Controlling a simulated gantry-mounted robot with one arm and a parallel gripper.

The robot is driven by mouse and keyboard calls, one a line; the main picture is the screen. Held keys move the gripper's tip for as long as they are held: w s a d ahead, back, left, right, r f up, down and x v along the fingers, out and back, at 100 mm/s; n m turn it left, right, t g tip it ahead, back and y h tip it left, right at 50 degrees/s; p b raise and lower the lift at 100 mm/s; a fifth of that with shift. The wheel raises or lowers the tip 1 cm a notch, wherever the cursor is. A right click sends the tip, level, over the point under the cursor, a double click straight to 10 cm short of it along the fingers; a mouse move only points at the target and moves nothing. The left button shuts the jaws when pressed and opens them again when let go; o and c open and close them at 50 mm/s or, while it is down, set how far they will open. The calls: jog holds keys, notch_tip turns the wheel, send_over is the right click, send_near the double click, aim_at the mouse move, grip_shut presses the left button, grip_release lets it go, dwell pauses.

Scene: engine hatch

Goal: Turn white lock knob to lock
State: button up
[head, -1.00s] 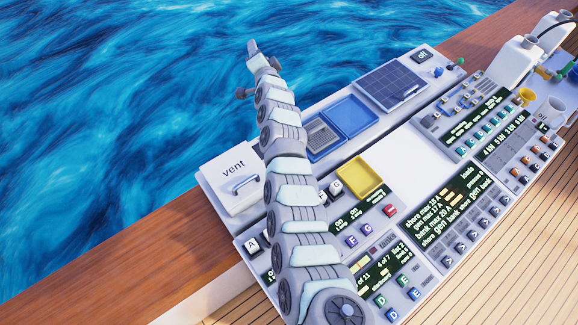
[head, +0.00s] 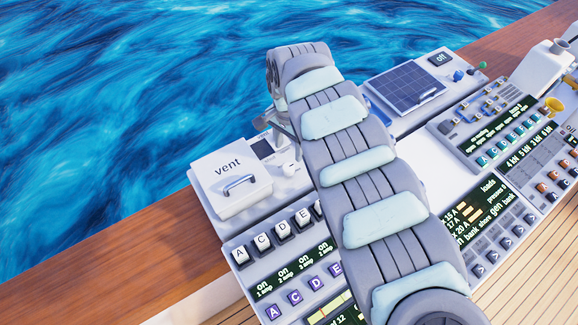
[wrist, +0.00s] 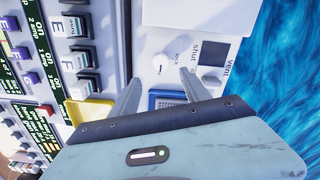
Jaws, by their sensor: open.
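The white lock knob (wrist: 160,63) is a small round knob on the white panel, beside lettering that reads "lock" and "shut" in the wrist view. In the head view the knob (head: 289,168) shows just right of the vent box. My gripper (wrist: 162,76) is open and empty, its two grey fingers pointing toward the panel with the knob between and just beyond their tips. I cannot tell the height of the fingertips above it. In the head view my gripper (head: 275,128) is partly hidden by my arm.
The white vent box (head: 230,178) with a handle stands left of the knob. A dark square window (wrist: 213,55) lies near the knob. A yellow tray (wrist: 90,110), a blue grille (wrist: 165,100) and rows of lettered switches (head: 275,235) are close by.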

aim_at(289, 167)
notch_tip(289, 167, down, 10)
jog(key=shift+a+f+b, duration=0.1)
jog(key=shift+f+b, duration=0.05)
jog(key=shift+b, duration=0.3)
jog(key=shift+c, duration=0.2)
grip_shut()
dwell(0.3)
